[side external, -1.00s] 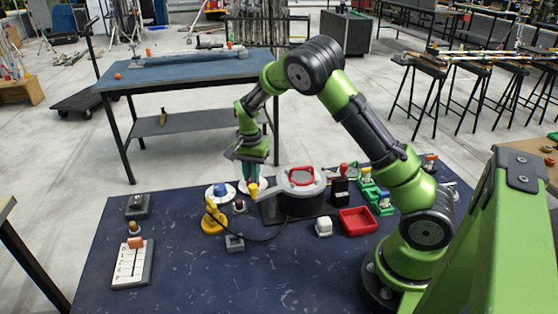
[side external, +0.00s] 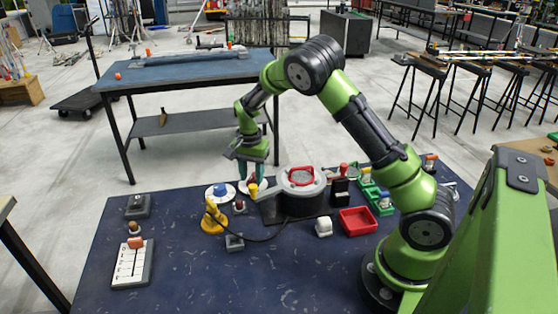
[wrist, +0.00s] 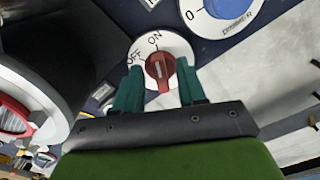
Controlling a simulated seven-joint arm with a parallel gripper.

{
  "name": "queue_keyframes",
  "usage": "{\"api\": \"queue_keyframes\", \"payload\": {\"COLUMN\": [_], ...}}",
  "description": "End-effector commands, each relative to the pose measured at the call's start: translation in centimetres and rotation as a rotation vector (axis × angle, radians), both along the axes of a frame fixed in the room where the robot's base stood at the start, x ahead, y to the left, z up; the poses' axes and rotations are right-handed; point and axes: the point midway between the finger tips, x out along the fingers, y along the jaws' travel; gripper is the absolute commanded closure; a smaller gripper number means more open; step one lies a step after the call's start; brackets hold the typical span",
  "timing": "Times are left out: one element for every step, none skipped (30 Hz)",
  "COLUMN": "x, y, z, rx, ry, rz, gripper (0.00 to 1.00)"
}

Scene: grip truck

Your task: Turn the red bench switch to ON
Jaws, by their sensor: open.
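The red bench switch (wrist: 160,72) is a red knob with a pale pointer line on a round white dial (wrist: 178,45) marked OFF and ON. In the wrist view its line points up the picture, between the two words and nearer ON; I cannot tell its exact setting. My gripper (wrist: 158,82) has its two teal fingers apart, one on each side of the knob; contact is unclear.

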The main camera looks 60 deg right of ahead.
Motion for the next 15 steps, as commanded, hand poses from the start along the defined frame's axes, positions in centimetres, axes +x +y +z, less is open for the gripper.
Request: {"api": "queue_keyframes", "payload": {"x": [0.1,0.1,0.1,0.1,0.1,0.1,0.1,0.1,0.1,0.2,0.2,0.2,0.1,0.1,0.1], "y": [0.0,0.0,0.0,0.0,0.0,0.0,0.0,0.0,0.0,0.0,0.0,0.0,0.0,0.0,0.0], "z": [0.3,0.6,1.1,1.5,2.0,2.8,3.4,4.1,5.1,5.9,6.6,7.6,8.4,9.2,10.1], "rx": [0.000,0.000,0.000,-0.001,-0.001,0.000,-0.001,0.000,0.000,0.000,-0.001,0.000,-0.001,-0.001,0.000], "ry": [-0.002,-0.003,-0.004,-0.005,-0.007,-0.006,-0.008,-0.007,-0.007,-0.008,-0.008,-0.008,-0.008,-0.008,-0.007], "rz": [0.001,0.001,0.001,0.001,0.002,0.001,0.002,0.001,0.002,0.002,0.002,0.001,0.001,0.000,0.000], "gripper": [0.60,0.60,0.60,0.60,0.60,0.60,0.60,0.60,0.60,0.60,0.60,0.60,0.60,0.60,0.60]}}
